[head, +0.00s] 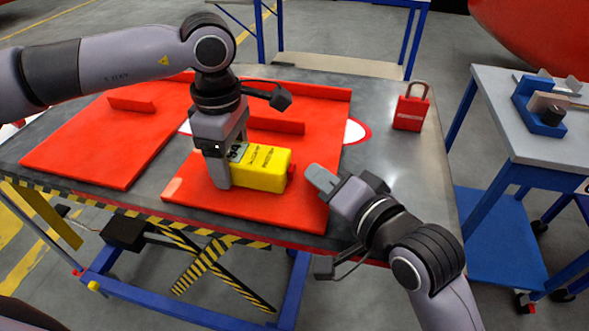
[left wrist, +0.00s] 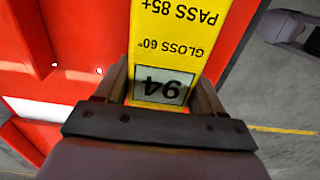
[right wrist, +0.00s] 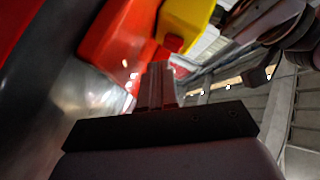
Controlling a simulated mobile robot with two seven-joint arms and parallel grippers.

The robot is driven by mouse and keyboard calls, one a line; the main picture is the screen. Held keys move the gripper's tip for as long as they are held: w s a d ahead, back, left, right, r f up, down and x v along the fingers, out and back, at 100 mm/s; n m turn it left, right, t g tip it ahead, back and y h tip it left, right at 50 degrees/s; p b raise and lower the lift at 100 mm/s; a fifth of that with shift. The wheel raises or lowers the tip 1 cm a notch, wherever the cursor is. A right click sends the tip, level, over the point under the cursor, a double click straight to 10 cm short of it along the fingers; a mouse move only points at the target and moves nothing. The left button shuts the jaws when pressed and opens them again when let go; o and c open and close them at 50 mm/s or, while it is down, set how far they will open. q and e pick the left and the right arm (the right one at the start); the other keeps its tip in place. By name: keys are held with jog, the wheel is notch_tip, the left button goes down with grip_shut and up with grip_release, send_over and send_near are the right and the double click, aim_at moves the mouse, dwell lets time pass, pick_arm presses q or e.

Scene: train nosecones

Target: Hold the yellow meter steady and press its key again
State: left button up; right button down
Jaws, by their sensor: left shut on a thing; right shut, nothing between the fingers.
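The yellow meter (head: 264,168) lies on the front right red panel (head: 290,212). My left gripper (head: 222,168) is shut around its left, display end. In the left wrist view, the meter's display (left wrist: 160,90) reads 94, upside down, beside the print "GLOSS 60°" and "PASS 85+". A small red key (head: 291,172) sticks out of the meter's right end. My right gripper (head: 317,181) is shut and empty, its tips just right of the key, with a small gap visible. In the right wrist view, the fingertips (right wrist: 157,80) point towards the meter's end (right wrist: 186,20).
Another red panel (head: 105,150) lies on the left of the grey table (head: 385,160). A red padlock-shaped item (head: 411,110) stands at the table's back right. A side bench (head: 510,120) with a blue fixture (head: 537,112) stands farther right.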

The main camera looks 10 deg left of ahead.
pick_arm(q)
jog(key=shift+f, duration=0.15)
pick_arm(e)
jog(key=shift+a, duration=0.1)
jog(key=shift+a, duration=0.35)
jog(key=shift+a, duration=0.45)
dwell(0.9)
jog(key=shift+d, duration=0.85)
jog(key=shift+d, duration=0.1)
jog(key=shift+s+d, duration=0.2)
jog(key=shift+d, duration=2.2)
